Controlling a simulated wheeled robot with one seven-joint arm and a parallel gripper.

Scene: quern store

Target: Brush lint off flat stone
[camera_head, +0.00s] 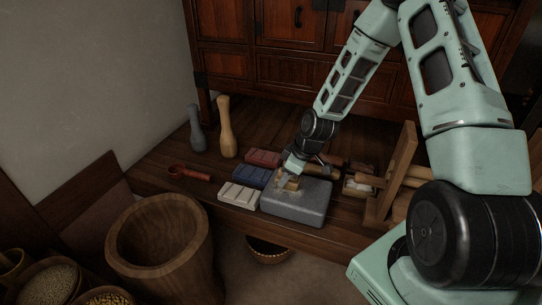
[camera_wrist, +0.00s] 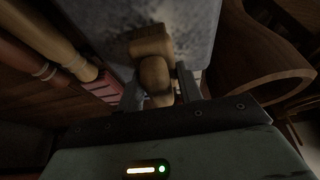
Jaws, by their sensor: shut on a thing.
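The flat stone (camera_head: 300,204) is a grey speckled block with a broad top, lying on the dark wooden platform. Its pale surface also fills the top of the wrist view (camera_wrist: 110,22). My gripper (camera_head: 291,178) is over the stone's back left part. In the wrist view my gripper (camera_wrist: 160,88) is shut on a wooden brush (camera_wrist: 152,70) with a rounded handle and a wider block at its far end. The brush is at or just above the stone's top; contact and bristles are hard to make out. Tan bits, perhaps lint, show near the brush.
White, blue and red ribbed blocks (camera_head: 240,194) stand left of the stone. A red ladle (camera_head: 188,173) and two pestles (camera_head: 228,130) are farther left. A wooden frame (camera_head: 393,178) stands close right. A big wooden mortar (camera_head: 158,245) is in front.

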